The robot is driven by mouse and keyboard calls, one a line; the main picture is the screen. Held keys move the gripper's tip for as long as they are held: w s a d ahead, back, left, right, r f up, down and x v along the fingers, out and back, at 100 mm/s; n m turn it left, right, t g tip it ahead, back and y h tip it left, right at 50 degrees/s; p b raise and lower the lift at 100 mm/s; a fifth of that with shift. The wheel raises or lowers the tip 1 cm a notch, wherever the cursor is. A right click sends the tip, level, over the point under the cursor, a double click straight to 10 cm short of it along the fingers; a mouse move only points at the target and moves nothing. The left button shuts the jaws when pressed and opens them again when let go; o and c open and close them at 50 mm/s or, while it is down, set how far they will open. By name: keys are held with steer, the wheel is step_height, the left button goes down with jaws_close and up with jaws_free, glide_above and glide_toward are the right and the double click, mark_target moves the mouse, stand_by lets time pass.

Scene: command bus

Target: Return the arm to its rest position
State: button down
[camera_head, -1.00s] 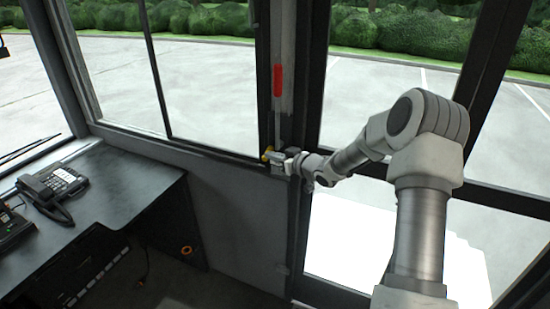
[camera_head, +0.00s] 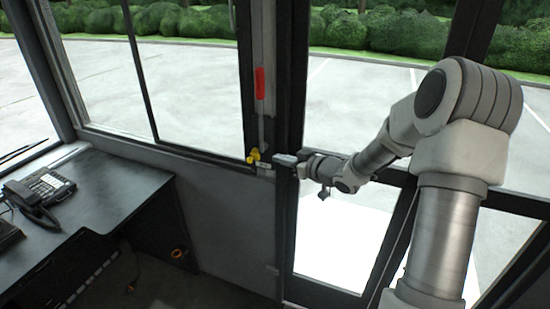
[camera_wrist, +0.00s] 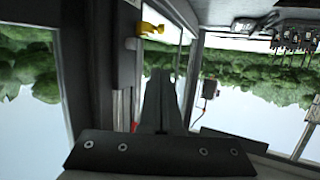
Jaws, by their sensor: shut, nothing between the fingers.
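My gripper (camera_head: 287,158) is in front of the door frame in the head view, just right of a yellow handle (camera_head: 253,156) on the window post. A gap shows between its tip and the handle. My arm reaches in from the right and is bent at the elbow. In the wrist view my gripper's fingers (camera_wrist: 160,80) are together with nothing between them. The yellow handle also shows in the wrist view (camera_wrist: 150,28), above the fingertips and apart from them.
A red-gripped lever (camera_head: 260,83) stands upright on the post above the handle. A dark desk (camera_head: 110,195) with a telephone (camera_head: 42,190) is at the left. The glazed door (camera_head: 335,235) is behind my arm. Floor shows between desk and door.

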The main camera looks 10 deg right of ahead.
stand_by(0.3)
steer(key=s+d+r+m+t+h+b, duration=0.1)
steer(key=s+d+r+m+h, duration=0.2)
steer(key=r, duration=0.5)
steer(key=s+d+r+m+h+b, duration=0.1)
steer(key=s+r+m+h, duration=0.1)
steer(key=s+r+h, duration=0.35)
steer(key=s+d+r+m+t+h+b, duration=0.15)
steer(key=s+r, duration=0.25)
steer(key=r, duration=0.5)
steer(key=s+a+f+g+y+p, duration=0.1)
steer(key=s+a+f+g, duration=0.2)
steer(key=s, duration=0.5)
steer(key=s+a+f+g+y+p, duration=0.1)
steer(key=s+a+f+g, duration=0.2)
steer(key=s, duration=0.5)
steer(key=s+a+f+g+p, duration=0.1)
steer(key=s+a+f+g, duration=0.3)
steer(key=s, duration=0.4)
steer(key=shift+s+a+f+n+y, duration=0.2)
steer(key=shift+f+n+y, duration=0.2)
steer(key=shift+f, duration=0.2)
